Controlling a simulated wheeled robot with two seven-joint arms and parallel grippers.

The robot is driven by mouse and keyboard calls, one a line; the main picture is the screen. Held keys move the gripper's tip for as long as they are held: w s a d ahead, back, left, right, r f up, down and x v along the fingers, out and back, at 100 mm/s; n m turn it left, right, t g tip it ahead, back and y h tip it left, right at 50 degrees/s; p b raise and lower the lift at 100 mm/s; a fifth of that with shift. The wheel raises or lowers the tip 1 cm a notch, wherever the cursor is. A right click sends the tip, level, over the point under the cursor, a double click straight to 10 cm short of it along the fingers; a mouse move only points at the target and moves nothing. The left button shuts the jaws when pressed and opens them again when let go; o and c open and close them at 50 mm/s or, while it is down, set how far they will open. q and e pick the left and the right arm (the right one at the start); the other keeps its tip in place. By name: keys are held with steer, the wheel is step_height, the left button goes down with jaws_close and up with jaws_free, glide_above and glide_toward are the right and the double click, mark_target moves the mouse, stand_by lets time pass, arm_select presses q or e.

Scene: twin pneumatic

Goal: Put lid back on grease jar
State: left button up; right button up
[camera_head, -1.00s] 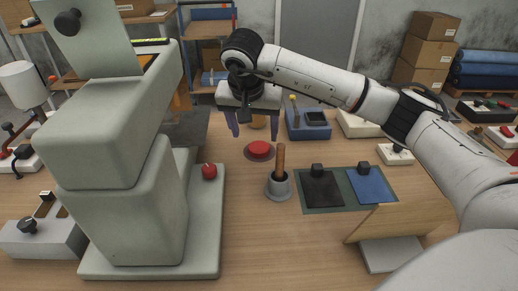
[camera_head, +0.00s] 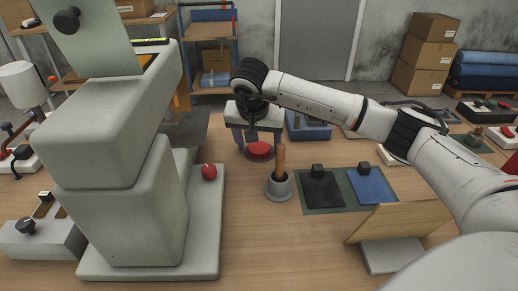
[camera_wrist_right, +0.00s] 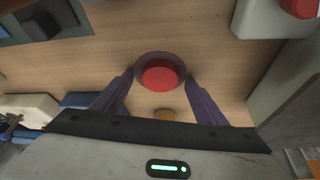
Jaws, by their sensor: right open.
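A round red piece (camera_head: 260,148) on a wider dark disc lies on the table; it looks like the lid, though I cannot be sure. It also shows in the wrist view (camera_wrist_right: 160,74). My right gripper (camera_head: 258,140) points down, open and empty, just above and behind the red piece. In the wrist view its two fingers (camera_wrist_right: 160,80) reach to either side of the dark disc. My left gripper is out of view.
A grey pot (camera_head: 279,187) with an upright wooden handle stands just in front of the red piece. A large grey-green machine (camera_head: 120,200) with a red knob (camera_head: 209,171) stands left. Black and blue pads (camera_head: 322,189) lie right, and a blue tray (camera_head: 308,128) stands behind.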

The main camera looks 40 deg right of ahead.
mark_target(258, 150)
steer(key=shift+c, duration=0.2)
steer(key=c, duration=1.1)
steer(key=shift+o, duration=0.2)
step_height(258, 150, up, 10)
steer(key=shift+p, duration=0.4)
